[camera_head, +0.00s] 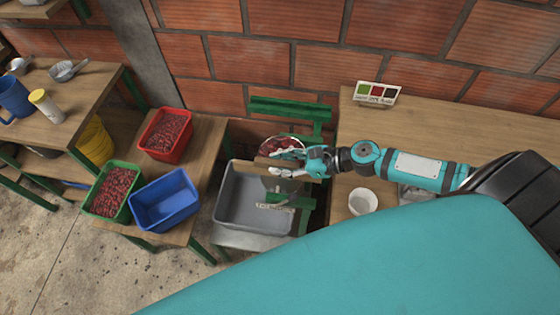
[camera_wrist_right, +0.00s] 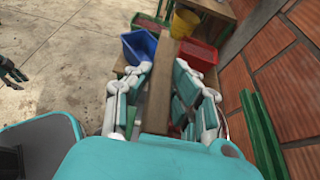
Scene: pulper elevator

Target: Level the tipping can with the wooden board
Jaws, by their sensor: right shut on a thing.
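My right gripper (camera_head: 286,166) is shut on the wooden board (camera_wrist_right: 160,88). The can (camera_head: 282,143), with a round rim and red cherries inside, is at the green stand behind the gripper.
A grey bin (camera_head: 226,208) is below the gripper. Left of it, a table holds a blue crate (camera_head: 165,201), a red crate (camera_head: 147,146) and a green crate (camera_head: 98,209). A white cup (camera_head: 362,201) stands on the right table (camera_head: 430,128). A brick wall closes the back.

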